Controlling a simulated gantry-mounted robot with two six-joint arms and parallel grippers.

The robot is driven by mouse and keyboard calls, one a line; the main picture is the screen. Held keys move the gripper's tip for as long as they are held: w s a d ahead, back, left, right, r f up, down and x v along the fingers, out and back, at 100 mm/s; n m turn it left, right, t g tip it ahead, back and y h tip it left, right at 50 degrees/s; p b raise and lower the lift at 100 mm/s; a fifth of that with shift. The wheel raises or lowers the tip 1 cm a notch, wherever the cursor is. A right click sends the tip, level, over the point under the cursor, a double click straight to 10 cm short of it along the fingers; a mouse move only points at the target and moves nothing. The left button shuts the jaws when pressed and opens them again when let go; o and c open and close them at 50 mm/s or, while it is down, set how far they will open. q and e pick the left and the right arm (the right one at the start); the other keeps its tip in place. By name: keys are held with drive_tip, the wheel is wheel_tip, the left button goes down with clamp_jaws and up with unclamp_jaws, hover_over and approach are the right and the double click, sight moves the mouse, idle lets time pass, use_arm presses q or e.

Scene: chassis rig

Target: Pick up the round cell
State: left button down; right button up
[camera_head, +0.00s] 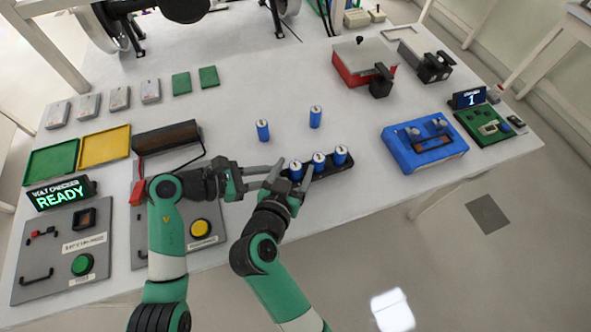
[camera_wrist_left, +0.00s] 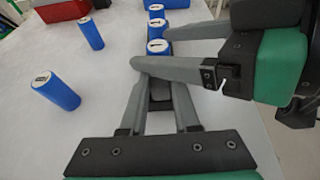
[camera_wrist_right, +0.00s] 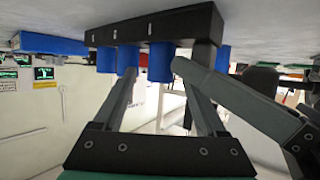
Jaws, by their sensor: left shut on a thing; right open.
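Three blue cells stand upright in a black rack (camera_head: 335,175) in the head view. My left gripper (camera_head: 280,167) appears shut on the rack's left end; its fingers converge on dark material in the left wrist view (camera_wrist_left: 158,92). My right gripper (camera_head: 290,175) is open, its fingers on either side of the rack's left cell (camera_head: 296,170). That cell also shows between the fingers in the right wrist view (camera_wrist_right: 160,62); contact cannot be told. Two loose cells stand on the table behind the rack, one on the left (camera_head: 263,131) and one on the right (camera_head: 315,117).
A blue fixture (camera_head: 425,158) and a green board (camera_head: 482,128) stand to the right. A red box (camera_head: 362,70) is behind them. Green and yellow trays (camera_head: 105,146) and control panels (camera_head: 68,245) lie to the left. My two grippers cross closely at the rack.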

sight(294, 171)
clamp_jaws()
idle(0.3)
use_arm(q)
drive_tip(key=c, duration=0.6)
unclamp_jaws()
drive_tip(key=shift+o, duration=0.2)
use_arm(e)
wheel_tip(294, 171, up, 10)
use_arm(q)
drive_tip(key=v, duration=1.2)
